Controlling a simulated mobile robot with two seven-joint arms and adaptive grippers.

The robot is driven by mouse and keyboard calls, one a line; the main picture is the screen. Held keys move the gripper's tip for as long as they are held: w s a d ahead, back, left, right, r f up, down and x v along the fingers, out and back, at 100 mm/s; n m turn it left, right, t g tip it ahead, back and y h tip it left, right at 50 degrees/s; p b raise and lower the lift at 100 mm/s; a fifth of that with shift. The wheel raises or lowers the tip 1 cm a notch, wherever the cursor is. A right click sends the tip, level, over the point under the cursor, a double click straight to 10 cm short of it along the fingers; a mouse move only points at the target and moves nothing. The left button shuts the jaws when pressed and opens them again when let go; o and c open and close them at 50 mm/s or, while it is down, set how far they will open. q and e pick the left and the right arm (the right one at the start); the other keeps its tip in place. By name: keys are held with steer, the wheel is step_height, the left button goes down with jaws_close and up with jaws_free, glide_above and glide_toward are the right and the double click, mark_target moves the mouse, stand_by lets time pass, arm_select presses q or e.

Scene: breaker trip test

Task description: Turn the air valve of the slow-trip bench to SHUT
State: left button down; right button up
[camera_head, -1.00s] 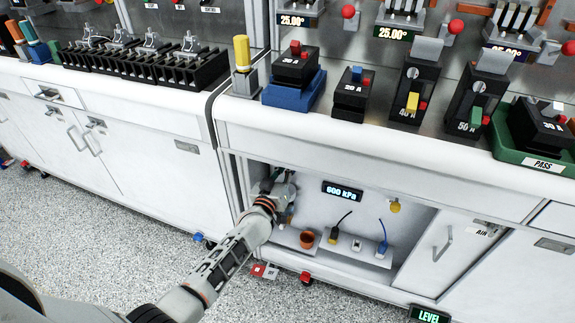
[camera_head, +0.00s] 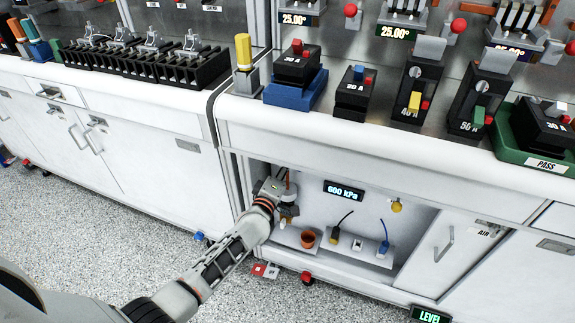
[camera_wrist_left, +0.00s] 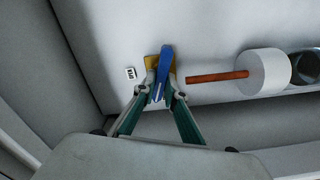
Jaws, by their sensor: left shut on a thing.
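The air valve shows in the left wrist view as a blue lever handle (camera_wrist_left: 162,72) over a brass-yellow body (camera_wrist_left: 152,62) on the pale back wall. My left gripper (camera_wrist_left: 159,92) has its fingertips closed on either side of the blue handle. In the head view the left gripper (camera_head: 272,188) reaches into the left end of the open bay under the bench, where it hides the valve. A small white label (camera_wrist_left: 130,73) sits beside the valve; its lettering is too small to read. My right gripper is not in view.
A copper pipe (camera_wrist_left: 217,76) and white cylinder (camera_wrist_left: 264,72) lie beside the valve. The bay has a display (camera_head: 343,191) reading 600 kPa, an orange-brown cup (camera_head: 308,239) and corded plugs. Bay walls and the bench top (camera_head: 350,135) closely surround the arm.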

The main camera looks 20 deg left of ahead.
arm_select(q)
steer(key=n, duration=0.3)
steer(key=shift+f+n, duration=0.25)
steer(key=shift+n, duration=0.15)
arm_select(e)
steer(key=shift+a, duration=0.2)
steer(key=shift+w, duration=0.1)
arm_select(q)
steer(key=c, duration=2.1)
jaws_free()
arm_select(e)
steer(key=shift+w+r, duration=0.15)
arm_select(q)
steer(key=s, duration=1.2)
steer(key=shift+a+r, duration=0.1)
steer(key=shift+a, duration=0.1)
